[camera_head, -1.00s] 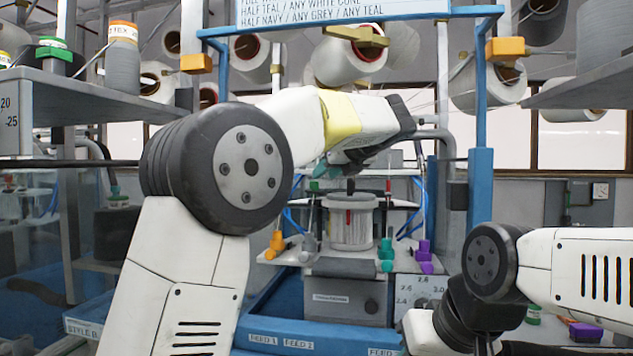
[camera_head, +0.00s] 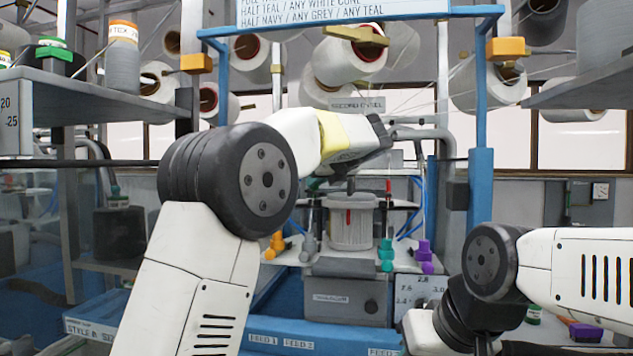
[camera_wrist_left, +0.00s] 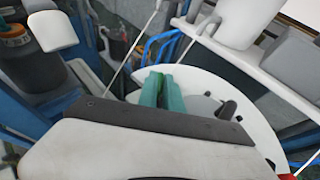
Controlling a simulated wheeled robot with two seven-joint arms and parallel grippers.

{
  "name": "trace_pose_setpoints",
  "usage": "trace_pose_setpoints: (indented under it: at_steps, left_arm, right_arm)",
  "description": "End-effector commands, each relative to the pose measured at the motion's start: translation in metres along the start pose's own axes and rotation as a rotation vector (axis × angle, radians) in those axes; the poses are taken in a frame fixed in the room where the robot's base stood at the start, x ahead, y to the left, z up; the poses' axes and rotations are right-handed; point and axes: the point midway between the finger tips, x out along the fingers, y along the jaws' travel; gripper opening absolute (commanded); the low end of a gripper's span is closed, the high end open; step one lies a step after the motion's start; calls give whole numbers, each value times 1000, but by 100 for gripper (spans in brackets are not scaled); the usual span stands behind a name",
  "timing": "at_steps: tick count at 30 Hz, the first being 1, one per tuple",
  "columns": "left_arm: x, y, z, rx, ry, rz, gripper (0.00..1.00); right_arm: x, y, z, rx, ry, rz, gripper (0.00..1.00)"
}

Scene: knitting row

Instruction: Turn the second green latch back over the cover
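The knitting head stands mid-picture in the head view, with a ribbed grey cylinder (camera_head: 351,230) and a small red mark on it. A small green piece (camera_head: 314,184) shows at its upper left. Teal-green pieces (camera_head: 386,247) stand at its front right. My left gripper (camera_head: 345,170) is above the back of the cylinder, mostly hidden by my own wrist. In the left wrist view, upright green and teal pieces (camera_wrist_left: 164,92) stand just past the dark front edge of my gripper body, over a white round plate (camera_wrist_left: 215,84). I cannot tell whether the gripper touches them.
Orange pieces (camera_head: 275,243) and purple pieces (camera_head: 424,250) flank the cylinder. Blue posts (camera_head: 481,200) frame the machine. Yarn cones (camera_head: 345,60) hang above, with threads running down. Shelves (camera_head: 95,98) stand at the sides.

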Motion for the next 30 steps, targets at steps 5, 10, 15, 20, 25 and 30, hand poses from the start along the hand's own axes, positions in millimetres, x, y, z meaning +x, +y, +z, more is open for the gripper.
trace_pose_setpoints:
  at_steps: [5, 10, 15, 20, 25, 30]
  left_arm:
    - [0, -1, 0, -2, 0, 5, 0]
    - [2, -4, 0, -34, -1, 87, 0]
    - [2, -5, 1, -87, -4, 209, 0]
    - [3, -6, 3, -122, -7, 293, 0]
    - [2, -6, 2, -144, -6, 345, 0]
    - [1, -5, 2, -152, -5, 362, 0]
  right_arm:
    - [0, 0, 0, 0, 0, 0, 32]
    - [0, 0, 0, 0, 0, 0, 32]
    - [0, 0, 0, 0, 0, 0, 32]
    - [0, 0, 0, 0, 0, 0, 32]
    - [0, 0, 0, 0, 0, 0, 32]
    - [0, 0, 0, 0, 0, 0, 32]
